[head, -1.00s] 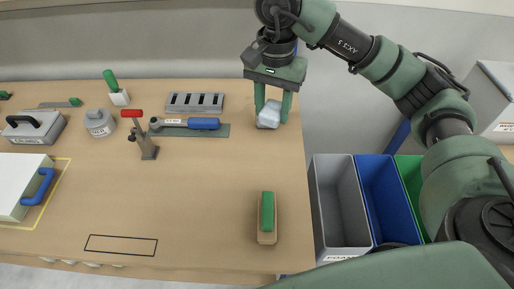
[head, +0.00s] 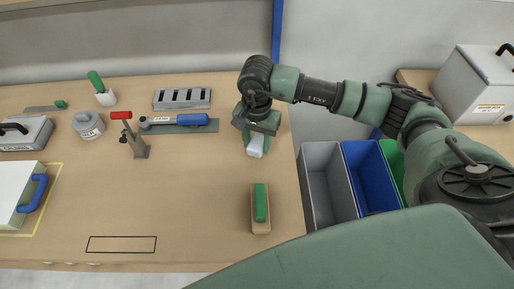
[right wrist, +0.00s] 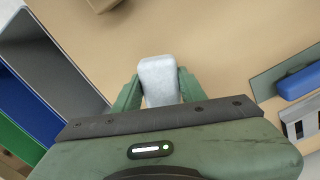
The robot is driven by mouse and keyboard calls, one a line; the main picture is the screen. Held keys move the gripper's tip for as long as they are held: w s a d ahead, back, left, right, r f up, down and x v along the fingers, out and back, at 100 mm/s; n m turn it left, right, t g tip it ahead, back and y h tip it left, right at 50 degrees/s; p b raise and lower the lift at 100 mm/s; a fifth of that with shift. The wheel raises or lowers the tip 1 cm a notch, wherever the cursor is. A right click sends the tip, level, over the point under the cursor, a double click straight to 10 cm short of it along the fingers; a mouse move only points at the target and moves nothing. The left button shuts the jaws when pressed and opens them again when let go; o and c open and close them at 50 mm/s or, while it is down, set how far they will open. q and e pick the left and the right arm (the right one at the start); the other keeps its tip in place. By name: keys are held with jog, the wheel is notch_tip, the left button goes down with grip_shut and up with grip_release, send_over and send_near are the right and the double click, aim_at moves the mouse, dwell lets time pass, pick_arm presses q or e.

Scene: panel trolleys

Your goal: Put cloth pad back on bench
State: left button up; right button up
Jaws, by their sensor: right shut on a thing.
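The cloth pad is a small whitish-grey block with rounded edges (head: 255,147); it also shows in the right wrist view (right wrist: 160,80). My right gripper (head: 257,141) points down and is shut on the pad, with one green finger on each side of it in the right wrist view. The pad is over the right part of the tan bench (head: 190,230). I cannot tell whether its lower end touches the bench top. My left gripper is not in view.
A green-topped wooden block (head: 260,207) lies in front of the pad. A blue-handled tool (head: 192,120), a slotted grey rack (head: 182,99) and a red-handled clamp (head: 135,138) stand to the left. Grey (head: 325,165), blue (head: 366,170) and green bins stand right of the bench. An empty black outline (head: 121,244) marks the front.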

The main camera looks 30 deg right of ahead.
aim_at(257, 151)
notch_tip(257, 151, down, 4)
jog(key=shift+r+p, duration=0.15)
jog(key=shift+p, duration=0.25)
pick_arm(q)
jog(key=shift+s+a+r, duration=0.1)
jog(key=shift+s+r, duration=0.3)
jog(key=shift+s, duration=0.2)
pick_arm(e)
jog(key=shift+f, duration=0.2)
jog(key=o, duration=1.3)
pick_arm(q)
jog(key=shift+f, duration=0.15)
pick_arm(e)
jog(key=shift+r, duration=0.15)
notch_tip(257, 151, up, 11)
jog(key=b, duration=0.3)
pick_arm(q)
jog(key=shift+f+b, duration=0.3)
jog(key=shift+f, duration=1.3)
pick_arm(e)
jog(key=shift+r, duration=0.5)
